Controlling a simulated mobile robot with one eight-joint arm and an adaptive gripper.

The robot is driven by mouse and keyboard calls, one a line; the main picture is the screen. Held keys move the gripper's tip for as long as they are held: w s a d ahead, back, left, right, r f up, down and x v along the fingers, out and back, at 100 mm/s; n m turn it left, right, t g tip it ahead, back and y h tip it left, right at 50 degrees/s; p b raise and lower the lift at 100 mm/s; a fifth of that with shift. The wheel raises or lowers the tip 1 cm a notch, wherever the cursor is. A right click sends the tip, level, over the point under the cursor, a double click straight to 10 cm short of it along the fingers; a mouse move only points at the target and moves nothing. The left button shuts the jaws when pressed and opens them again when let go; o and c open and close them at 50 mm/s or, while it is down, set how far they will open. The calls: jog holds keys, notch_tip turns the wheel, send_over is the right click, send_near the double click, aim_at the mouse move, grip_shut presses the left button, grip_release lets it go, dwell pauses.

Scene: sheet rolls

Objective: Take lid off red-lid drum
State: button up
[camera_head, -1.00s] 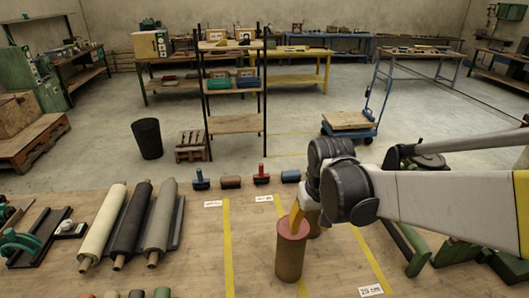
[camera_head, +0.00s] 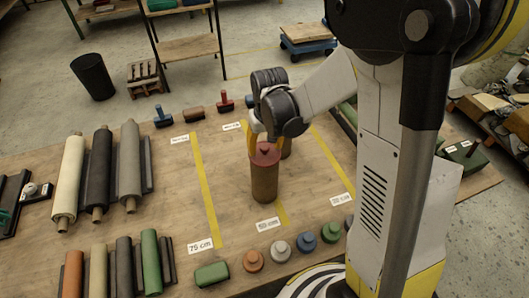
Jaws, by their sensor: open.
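The red-lid drum (camera_head: 265,184) is a brown cylinder standing upright on the wooden table. Its red lid (camera_head: 267,158) sits on top, with a small knob in the middle. My gripper (camera_head: 259,146) is at the lid, coming from behind and above. One yellow finger shows at the lid's left back edge; the other finger is mostly hidden by the black wrist. My gripper is open, and I cannot tell whether it touches the lid. Another brown drum (camera_head: 287,148) stands just behind on the right, partly hidden.
Yellow tape lines and labels such as the 75 cm label (camera_head: 200,245) mark the table (camera_head: 170,205). Sheet rolls (camera_head: 98,172) lie at left. A row of small knobbed pieces (camera_head: 280,251) stands in front. My own arm blocks the right side.

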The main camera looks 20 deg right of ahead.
jog(key=shift+w+f, duration=0.1)
jog(key=shift+f, duration=0.5)
jog(key=shift+r, duration=0.1)
jog(key=shift+c, duration=0.2)
grip_shut()
